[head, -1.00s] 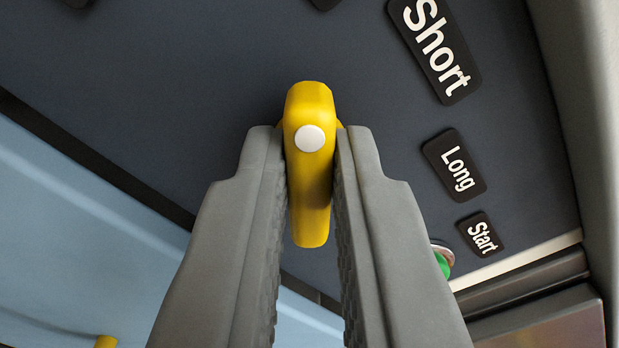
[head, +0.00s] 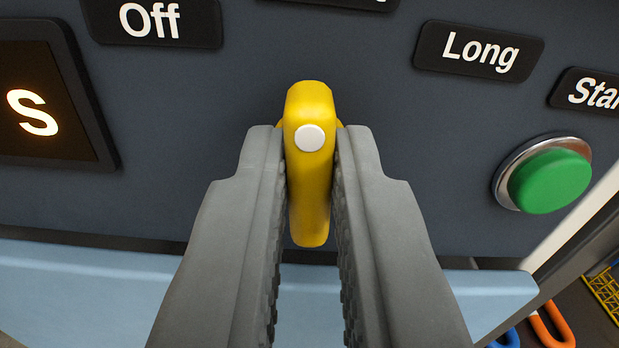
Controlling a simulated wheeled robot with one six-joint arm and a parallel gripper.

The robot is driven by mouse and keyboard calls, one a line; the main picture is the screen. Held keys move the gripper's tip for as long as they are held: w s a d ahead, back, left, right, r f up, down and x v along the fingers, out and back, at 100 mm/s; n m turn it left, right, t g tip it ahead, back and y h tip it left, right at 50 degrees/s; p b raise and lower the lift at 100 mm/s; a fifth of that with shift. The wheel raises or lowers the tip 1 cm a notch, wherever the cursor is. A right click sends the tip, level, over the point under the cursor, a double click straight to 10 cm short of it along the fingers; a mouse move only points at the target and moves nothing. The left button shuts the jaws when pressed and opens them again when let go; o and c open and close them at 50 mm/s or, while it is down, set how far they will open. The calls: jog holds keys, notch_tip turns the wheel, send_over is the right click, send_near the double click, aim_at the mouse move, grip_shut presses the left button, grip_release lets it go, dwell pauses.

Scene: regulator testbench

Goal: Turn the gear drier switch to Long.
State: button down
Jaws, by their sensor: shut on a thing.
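The yellow switch knob (head: 309,195) stands on the dark grey panel in the middle of the head view, with a white dot near its upper part. My gripper (head: 310,150) is shut around it, one grey finger on each side. The knob is upright in the picture, its upper end toward a label cut off by the top edge. The "Long" label (head: 479,51) is up and to the right of the knob. The "Off" label (head: 150,22) is up and to the left.
A green button (head: 549,181) in a metal ring sits at right, below a cut-off "Star..." label (head: 590,92). A light blue surface (head: 110,290) runs below the panel. Orange and blue items show at lower right.

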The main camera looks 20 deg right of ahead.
jog(key=m, duration=0.5)
jog(key=shift+m, duration=0.3)
jog(key=m, duration=0.5)
jog(key=shift+s+d+f, duration=0.1)
jog(key=shift+d+f, duration=0.05)
jog(key=shift+m, duration=0.3)
jog(key=c, duration=1.5)
grip_release()
jog(key=shift+o, duration=0.2)
jog(key=v, duration=1.7)
jog(key=shift+s, duration=0.2)
